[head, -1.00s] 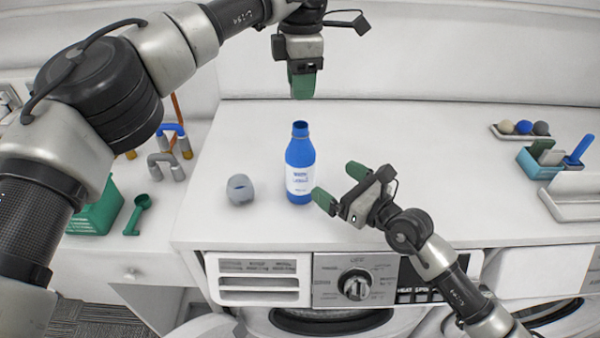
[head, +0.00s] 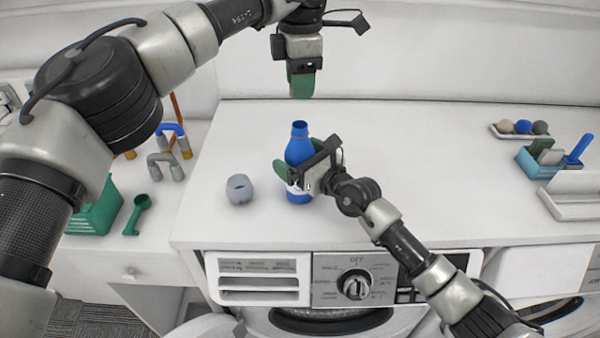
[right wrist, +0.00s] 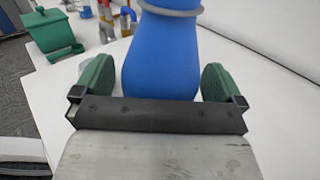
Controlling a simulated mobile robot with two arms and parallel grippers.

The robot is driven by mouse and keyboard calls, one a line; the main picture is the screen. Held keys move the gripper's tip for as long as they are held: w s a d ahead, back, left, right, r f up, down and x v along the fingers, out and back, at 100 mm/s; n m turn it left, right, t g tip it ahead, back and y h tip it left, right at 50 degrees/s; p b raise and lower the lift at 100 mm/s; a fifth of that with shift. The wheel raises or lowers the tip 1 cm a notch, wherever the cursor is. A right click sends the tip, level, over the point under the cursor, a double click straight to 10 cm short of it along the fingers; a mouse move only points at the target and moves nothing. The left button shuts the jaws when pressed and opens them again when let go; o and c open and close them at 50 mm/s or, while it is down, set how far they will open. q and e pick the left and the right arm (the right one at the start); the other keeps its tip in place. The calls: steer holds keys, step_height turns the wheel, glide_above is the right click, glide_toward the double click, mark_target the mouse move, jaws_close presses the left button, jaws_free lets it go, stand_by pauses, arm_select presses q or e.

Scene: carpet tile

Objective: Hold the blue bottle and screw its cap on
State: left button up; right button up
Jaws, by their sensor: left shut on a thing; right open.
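The blue bottle (head: 298,150) stands upright on the white counter, with an open, uncapped neck. It fills the middle of the right wrist view (right wrist: 163,55). My right gripper (head: 300,160) is open around the bottle's body, one green finger on each side. In the right wrist view, my right gripper (right wrist: 157,82) shows gaps between its fingers and the bottle. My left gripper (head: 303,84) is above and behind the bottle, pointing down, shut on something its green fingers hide. I cannot make out the cap.
A grey rounded cup (head: 240,189) stands left of the bottle. A green scoop (head: 138,214) and green box (head: 97,212) lie farther left. A tray of balls (head: 520,130) and a light-blue bin (head: 538,165) stand at the right. The counter between is clear.

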mark_target(300, 124)
steer(key=shift+c, duration=0.3)
steer(key=c, duration=1.3)
arm_select(q)
steer(key=shift+f, duration=2.5)
steer(key=shift+f, duration=0.1)
steer(key=shift+f, duration=0.8)
steer(key=shift+f, duration=0.55)
